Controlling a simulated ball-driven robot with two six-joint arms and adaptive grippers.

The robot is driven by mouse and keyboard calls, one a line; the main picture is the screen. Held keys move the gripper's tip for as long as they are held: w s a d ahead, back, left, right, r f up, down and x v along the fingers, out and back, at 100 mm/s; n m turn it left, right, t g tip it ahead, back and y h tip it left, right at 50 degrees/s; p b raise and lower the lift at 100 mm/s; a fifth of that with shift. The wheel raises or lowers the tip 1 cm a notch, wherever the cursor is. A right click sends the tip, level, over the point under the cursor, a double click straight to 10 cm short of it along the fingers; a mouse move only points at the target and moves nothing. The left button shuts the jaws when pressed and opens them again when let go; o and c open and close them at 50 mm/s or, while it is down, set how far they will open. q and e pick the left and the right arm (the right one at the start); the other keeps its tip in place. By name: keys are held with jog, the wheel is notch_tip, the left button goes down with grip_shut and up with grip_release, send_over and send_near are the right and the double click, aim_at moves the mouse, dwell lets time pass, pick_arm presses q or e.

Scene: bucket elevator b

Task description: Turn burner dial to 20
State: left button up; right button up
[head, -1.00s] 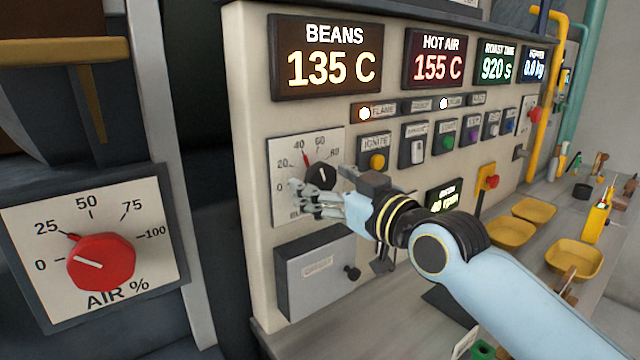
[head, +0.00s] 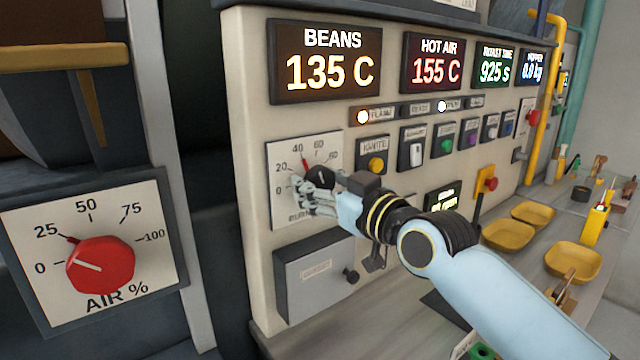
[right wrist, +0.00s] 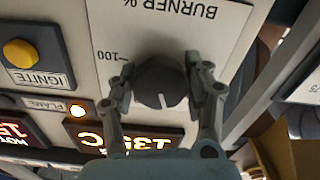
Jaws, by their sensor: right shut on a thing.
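The black burner dial (head: 326,172) sits on a white scale plate (head: 283,152) marked 0, 20, 40, 60 and more, with a red mark near 40. In the right wrist view the dial (right wrist: 160,85) appears upside down, and its white line points to the picture's bottom, toward the panel's upper side. My right gripper (right wrist: 160,82) has one finger on each side of the dial and is shut on it. In the head view the right gripper (head: 318,190) covers the dial's lower part. My left gripper is not in view.
A grey box (head: 315,280) with a black knob is below the burner plate. The yellow ignite button (head: 375,164) is just right of it. Yellow trays (head: 572,260) lie on the bench at right.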

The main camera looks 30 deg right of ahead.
jog(key=shift+f+n+b, duration=0.1)
jog(key=shift+n+b, duration=1.6)
jog(key=shift+n, duration=0.1)
jog(key=shift+d+n+b, duration=0.1)
jog(key=shift+n+b, duration=1.1)
jog(key=shift+n, duration=0.8)
jog(key=o, duration=1.2)
jog(key=shift+s+d, duration=0.25)
jog(key=shift+s, duration=1.75)
jog(key=shift+s+d, duration=0.3)
jog(key=shift+s, duration=1.65)
jog(key=shift+s+d, duration=0.25)
jog(key=shift+s, duration=1.75)
